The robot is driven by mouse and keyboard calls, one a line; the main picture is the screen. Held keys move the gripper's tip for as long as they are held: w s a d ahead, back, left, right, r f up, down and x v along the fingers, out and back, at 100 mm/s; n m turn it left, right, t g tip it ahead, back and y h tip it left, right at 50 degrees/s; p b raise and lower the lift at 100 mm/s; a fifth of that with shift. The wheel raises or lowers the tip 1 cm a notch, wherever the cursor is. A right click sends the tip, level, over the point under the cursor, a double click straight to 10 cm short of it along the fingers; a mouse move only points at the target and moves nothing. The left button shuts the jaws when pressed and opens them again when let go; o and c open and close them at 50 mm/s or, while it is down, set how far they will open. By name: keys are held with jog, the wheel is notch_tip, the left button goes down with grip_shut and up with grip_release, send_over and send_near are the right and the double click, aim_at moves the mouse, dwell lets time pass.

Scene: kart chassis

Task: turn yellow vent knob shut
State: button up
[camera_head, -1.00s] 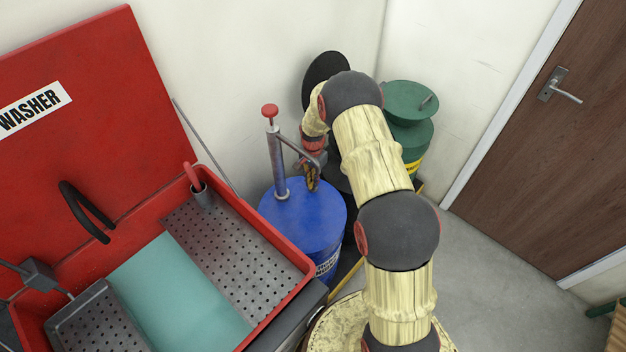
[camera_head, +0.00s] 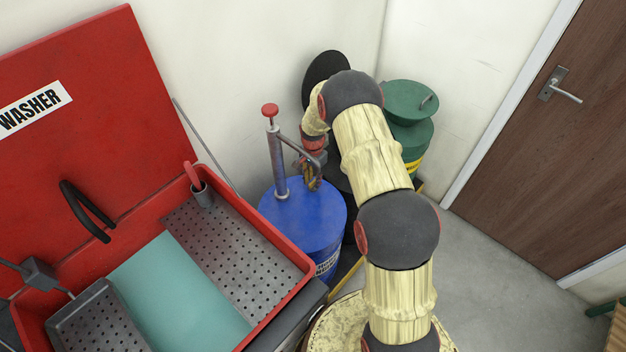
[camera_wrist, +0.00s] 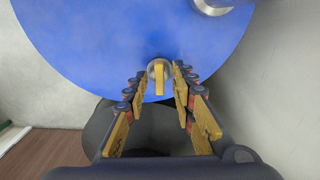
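The yellow vent knob (camera_wrist: 159,79) is a narrow bar on a round metal fitting near the rim of the blue drum (camera_wrist: 90,40). The bar points roughly along my fingers in the wrist view. My gripper (camera_wrist: 160,78) is open, with one fingertip on each side of the knob and a small gap visible on both sides. In the head view, my gripper (camera_head: 312,182) is low over the right part of the drum's top (camera_head: 305,220). The knob is hidden there behind the fingers.
A pump (camera_head: 277,160) with a red cap rises from the drum, its spout reaching toward my gripper. A red parts washer (camera_head: 285,290) stands at the left. A green can (camera_head: 408,120) stands behind my arm. Walls close in the corner; open floor lies at the right.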

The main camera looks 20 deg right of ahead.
aim_at(313, 182)
notch_tip(313, 182, up, 12)
dwell(0.7)
dwell(0.5)
